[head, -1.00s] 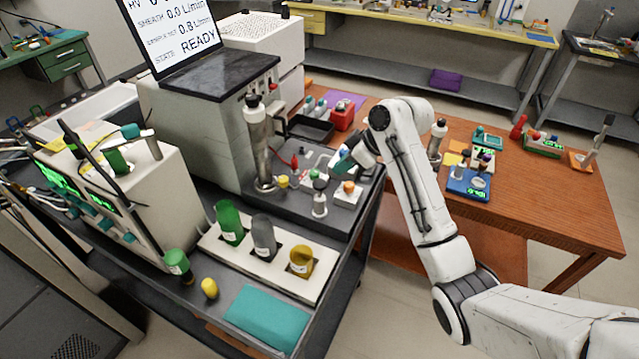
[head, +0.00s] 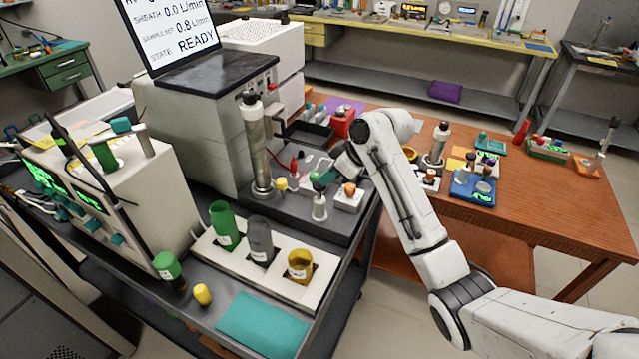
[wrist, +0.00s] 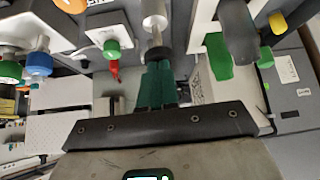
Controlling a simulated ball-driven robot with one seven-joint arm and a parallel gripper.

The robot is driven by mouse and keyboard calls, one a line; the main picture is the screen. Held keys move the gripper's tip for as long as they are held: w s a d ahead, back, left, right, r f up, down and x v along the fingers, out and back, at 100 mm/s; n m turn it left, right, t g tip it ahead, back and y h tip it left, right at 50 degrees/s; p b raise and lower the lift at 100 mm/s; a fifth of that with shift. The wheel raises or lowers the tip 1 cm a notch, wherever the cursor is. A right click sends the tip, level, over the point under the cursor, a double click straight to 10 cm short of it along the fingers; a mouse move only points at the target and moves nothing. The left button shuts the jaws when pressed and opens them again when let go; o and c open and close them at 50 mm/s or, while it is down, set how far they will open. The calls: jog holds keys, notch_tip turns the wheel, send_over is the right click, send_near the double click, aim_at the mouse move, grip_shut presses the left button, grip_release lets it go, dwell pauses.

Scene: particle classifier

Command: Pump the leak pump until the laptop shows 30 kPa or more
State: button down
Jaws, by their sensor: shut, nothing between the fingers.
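The screen (head: 168,28) at the top left shows SHEATH 0.0 L/min, SAMPLE SET 0.8 L/min and STATE READY. Its top line is cut off, and no kPa figure shows. My gripper (head: 326,178) is over the dark cart top among small white fittings, its teal fingers together and empty. In the wrist view my gripper (wrist: 157,85) points at a pale cylinder with a dark end (wrist: 154,28). I cannot tell whether they touch. I cannot tell which fitting is the leak pump.
A tall metal cylinder (head: 259,145) stands left of my gripper. An orange-topped white block (head: 349,195) is close on the right. A white rack (head: 213,244) with green, grey and yellow containers is in front. The wooden table (head: 560,225) is at right.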

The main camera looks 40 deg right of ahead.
jog(key=s+f, duration=0.1)
jog(key=s+d+f+p, duration=0.1)
jog(key=shift+s+d, duration=0.1)
jog(key=shift+s, duration=0.3)
dwell(0.5)
jog(key=shift+r, duration=0.15)
jog(key=b+v, duration=0.1)
jog(key=v, duration=0.9)
jog(key=shift+s+r, duration=0.2)
jog(key=shift+d, duration=0.1)
dwell(0.9)
